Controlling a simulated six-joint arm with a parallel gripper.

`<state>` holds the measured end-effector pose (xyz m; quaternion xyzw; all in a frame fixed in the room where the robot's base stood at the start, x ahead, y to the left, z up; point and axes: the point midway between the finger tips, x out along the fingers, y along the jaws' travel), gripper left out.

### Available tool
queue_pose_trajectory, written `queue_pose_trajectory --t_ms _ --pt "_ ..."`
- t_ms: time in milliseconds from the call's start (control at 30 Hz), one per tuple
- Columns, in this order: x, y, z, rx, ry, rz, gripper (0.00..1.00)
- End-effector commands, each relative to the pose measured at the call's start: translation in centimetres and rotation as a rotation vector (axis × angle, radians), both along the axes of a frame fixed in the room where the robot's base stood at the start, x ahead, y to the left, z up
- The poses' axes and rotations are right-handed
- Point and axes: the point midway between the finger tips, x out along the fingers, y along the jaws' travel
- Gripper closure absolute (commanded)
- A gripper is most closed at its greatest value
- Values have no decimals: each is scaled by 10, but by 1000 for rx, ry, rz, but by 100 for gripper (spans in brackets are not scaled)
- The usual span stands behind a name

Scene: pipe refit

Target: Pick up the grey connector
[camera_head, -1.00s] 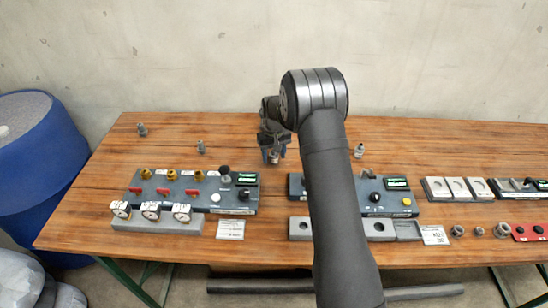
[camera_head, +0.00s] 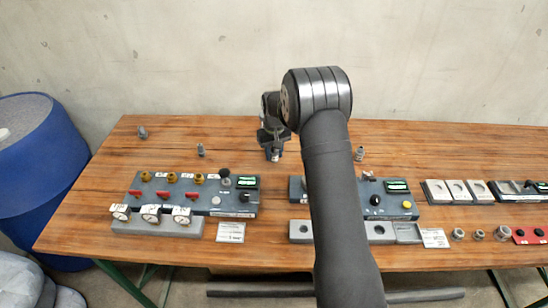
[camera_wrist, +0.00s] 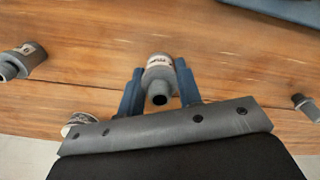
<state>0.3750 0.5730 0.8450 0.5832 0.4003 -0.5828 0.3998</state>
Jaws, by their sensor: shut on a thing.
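A grey connector (camera_wrist: 159,68) with a pale printed band and a dark round opening stands between the two blue fingers in the wrist view. My gripper (camera_wrist: 158,88) is shut on it. In the head view my gripper (camera_head: 273,145) is over the back middle of the wooden table, with the connector (camera_head: 274,155) at its tip, partly hidden. I cannot tell whether the connector touches the table. Other grey connectors stand apart on the table: one at the far left (camera_head: 142,132), one left of my gripper (camera_head: 201,150) and one to its right (camera_head: 359,153).
A dark panel (camera_head: 210,205) with brass fittings, red levers and gauges sits at front left. The table's back strip is mostly clear.

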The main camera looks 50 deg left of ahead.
Motion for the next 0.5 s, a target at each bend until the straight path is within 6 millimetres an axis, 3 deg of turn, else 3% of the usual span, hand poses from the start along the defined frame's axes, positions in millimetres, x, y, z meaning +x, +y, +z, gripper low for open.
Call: queue_pose_trajectory --t_ms 67,300,500 --pt "0 1 19 2 -2 0 90" --pt "26 -52 50 2 -2 -4 90" --pt "42 -86 72 0 -1 -3 90"
